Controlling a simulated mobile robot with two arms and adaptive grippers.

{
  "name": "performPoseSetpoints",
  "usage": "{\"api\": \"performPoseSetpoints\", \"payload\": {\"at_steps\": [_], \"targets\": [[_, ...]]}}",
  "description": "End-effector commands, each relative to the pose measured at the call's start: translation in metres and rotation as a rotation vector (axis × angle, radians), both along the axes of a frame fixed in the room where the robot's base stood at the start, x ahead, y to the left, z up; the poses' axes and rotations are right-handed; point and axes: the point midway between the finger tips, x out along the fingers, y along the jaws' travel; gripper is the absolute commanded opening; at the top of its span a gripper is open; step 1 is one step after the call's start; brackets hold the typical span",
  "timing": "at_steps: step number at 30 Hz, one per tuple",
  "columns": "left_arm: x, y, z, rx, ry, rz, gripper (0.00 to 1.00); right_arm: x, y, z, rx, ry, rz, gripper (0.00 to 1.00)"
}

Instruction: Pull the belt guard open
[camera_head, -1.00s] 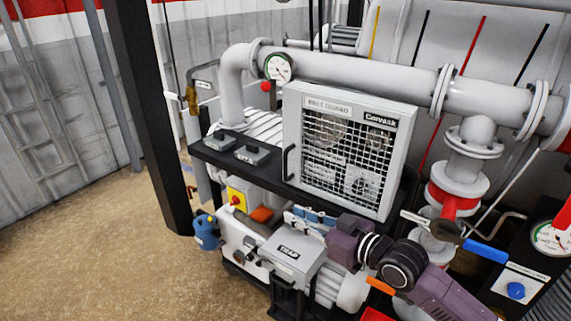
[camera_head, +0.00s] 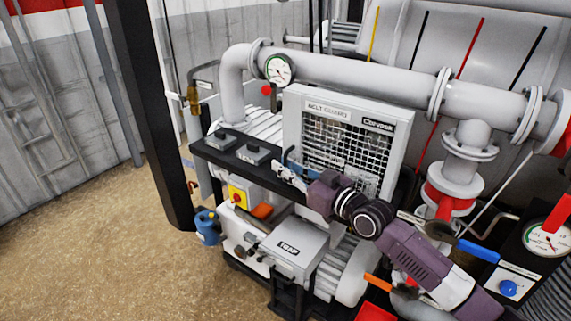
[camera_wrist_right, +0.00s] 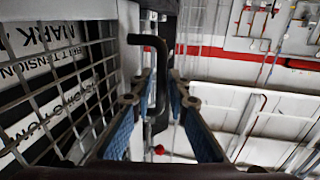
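The belt guard (camera_head: 305,110) is a light grey box with a mesh front, upright on the black bench and looking closed. Its black handle (camera_head: 288,158) is on the left edge of its front. My right gripper (camera_head: 285,168) has blue finger pads and reaches in from the right, across the guard's lower front. In the right wrist view the guard's mesh (camera_wrist_right: 60,90) fills the left side. The black bent handle (camera_wrist_right: 160,85) stands between the two open fingers (camera_wrist_right: 160,95), with gaps visible on the sides. My left gripper is not in view.
A thick grey pipe (camera_head: 360,78) with a gauge (camera_head: 279,69) runs behind and above the guard. A grey trap box (camera_head: 288,250) and a yellow switch (camera_head: 238,195) lie below the bench. A blue lever valve (camera_head: 478,250) is at right. The floor at left is clear.

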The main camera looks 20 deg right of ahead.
Motion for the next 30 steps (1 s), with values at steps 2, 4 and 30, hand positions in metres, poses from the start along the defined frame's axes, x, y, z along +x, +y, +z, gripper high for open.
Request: {"api": "performPoseSetpoints", "payload": {"at_steps": [2,4,30], "targets": [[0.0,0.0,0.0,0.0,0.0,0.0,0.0,0.0,0.0,0.0,0.0,0.0,0.0,0.15],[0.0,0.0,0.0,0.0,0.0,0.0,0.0,0.0,0.0,-0.001,0.0,0.0,0.0,0.15],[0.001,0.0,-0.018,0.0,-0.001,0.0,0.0,-0.011,0.01,-0.004,-0.003,-0.002,0.044,0.0]]}}
